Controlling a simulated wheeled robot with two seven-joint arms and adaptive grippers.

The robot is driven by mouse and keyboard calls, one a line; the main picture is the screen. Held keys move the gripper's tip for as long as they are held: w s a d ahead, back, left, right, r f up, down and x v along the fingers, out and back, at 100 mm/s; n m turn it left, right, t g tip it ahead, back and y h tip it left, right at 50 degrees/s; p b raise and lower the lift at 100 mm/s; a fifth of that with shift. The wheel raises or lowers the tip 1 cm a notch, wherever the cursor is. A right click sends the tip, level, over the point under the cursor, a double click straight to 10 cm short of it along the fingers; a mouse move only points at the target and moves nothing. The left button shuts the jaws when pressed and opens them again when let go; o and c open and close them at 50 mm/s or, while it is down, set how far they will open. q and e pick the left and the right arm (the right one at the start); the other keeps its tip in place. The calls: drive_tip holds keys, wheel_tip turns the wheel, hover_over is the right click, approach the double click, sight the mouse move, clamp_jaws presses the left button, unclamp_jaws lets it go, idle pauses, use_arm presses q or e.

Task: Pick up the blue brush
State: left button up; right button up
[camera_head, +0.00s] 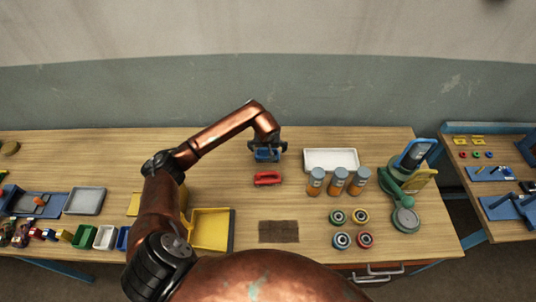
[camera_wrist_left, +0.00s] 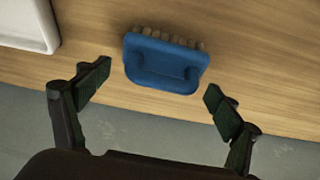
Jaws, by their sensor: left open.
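The blue brush (camera_wrist_left: 163,65) lies on the wooden table, with a looped blue handle and a row of tan bristles along its far edge in the left wrist view. In the head view the blue brush (camera_head: 268,155) shows near the back of the table, partly hidden under my gripper. My left gripper (camera_wrist_left: 155,93) is open, its two dark fingers spread to either side of the brush, apart from it. In the head view my left gripper (camera_head: 267,150) is over the brush. My right gripper is not in view.
A red handled object (camera_head: 268,178) lies just in front of the brush. A white tray (camera_head: 331,152) is to the right, with several orange-and-grey jars (camera_head: 338,181) before it. A yellow bin (camera_head: 211,229) and a brown mat (camera_head: 279,232) are nearer. A green-blue device (camera_head: 405,180) stands at right.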

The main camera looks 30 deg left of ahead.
use_arm(q)
drive_tip(key=shift+s+a+f, duration=0.1)
drive_tip(key=shift+f, duration=0.3)
drive_tip(key=c, duration=1.3)
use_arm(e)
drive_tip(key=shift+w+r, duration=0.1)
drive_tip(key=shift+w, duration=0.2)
use_arm(q)
drive_tip(key=shift+r, duration=0.2)
drive_tip(key=shift+r, duration=0.2)
drive_tip(key=shift+w+a+r+b, duration=0.15)
drive_tip(key=shift+r+b, duration=0.35)
drive_tip(key=shift+r, duration=0.65)
drive_tip(key=s+d+r, duration=0.1)
drive_tip(key=s+r, duration=0.2)
drive_tip(key=s, duration=0.1)
drive_tip(key=s+d+r+b, duration=0.1)
drive_tip(key=s+d+r, duration=0.1)
drive_tip(key=s+r, duration=0.1)
drive_tip(key=s+d+r, duration=0.2)
drive_tip(key=s+r, duration=0.2)
drive_tip(key=s, duration=0.2)
drive_tip(key=shift+s+d+b, duration=0.1)
drive_tip(key=shift+d+b, duration=0.05)
drive_tip(key=shift+b, duration=0.25)
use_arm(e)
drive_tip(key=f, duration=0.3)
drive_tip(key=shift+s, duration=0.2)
